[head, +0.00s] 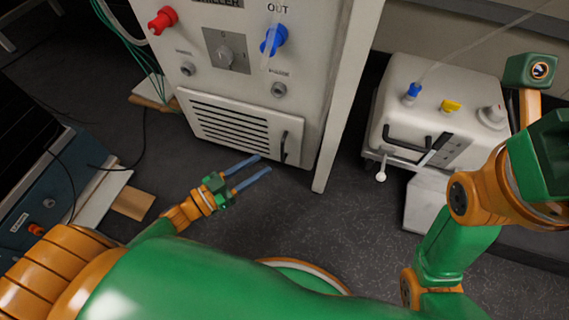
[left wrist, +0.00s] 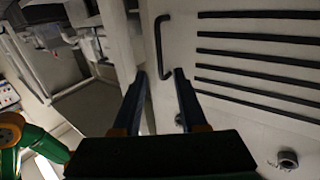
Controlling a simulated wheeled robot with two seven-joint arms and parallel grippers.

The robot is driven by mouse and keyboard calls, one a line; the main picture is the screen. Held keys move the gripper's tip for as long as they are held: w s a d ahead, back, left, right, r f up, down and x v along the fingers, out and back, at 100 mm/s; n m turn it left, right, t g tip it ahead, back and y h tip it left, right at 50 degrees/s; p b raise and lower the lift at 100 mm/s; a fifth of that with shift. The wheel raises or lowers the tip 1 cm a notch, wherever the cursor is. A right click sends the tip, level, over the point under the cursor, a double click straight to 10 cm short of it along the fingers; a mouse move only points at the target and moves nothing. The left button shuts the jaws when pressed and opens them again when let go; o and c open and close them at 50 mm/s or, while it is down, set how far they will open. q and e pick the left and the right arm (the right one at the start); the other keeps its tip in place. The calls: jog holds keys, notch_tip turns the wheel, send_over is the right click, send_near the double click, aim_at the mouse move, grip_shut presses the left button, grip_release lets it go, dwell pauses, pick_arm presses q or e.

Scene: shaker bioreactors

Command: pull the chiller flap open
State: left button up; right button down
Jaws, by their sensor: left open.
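The chiller flap (head: 243,125) is a pale slotted panel low on the front of the white chiller (head: 235,45). It looks flush with the front. Its black bar handle (head: 284,146) stands upright near its right edge. My left gripper (head: 263,164) is open and empty, with its two blue fingers pointing at the handle from just below it. In the left wrist view the handle (left wrist: 160,45) lies just beyond the fingertips, roughly between them, and the gripper (left wrist: 155,78) appears apart from it. My right gripper is not visible; only parts of my right arm show.
Red (head: 162,20) and blue (head: 273,40) fittings stick out of the chiller front above the flap. A white box-shaped device (head: 435,105) stands at the right. A blue-grey unit (head: 35,180) and a wooden block (head: 132,203) lie left. The dark floor before the flap is mostly clear.

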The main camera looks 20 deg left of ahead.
pick_arm(q)
jog(key=b+x, duration=0.2)
jog(key=x, duration=0.4)
jog(key=shift+w, duration=0.2)
jog(key=shift+d+r, duration=0.15)
jog(key=shift+r, duration=0.05)
grip_shut()
dwell(0.9)
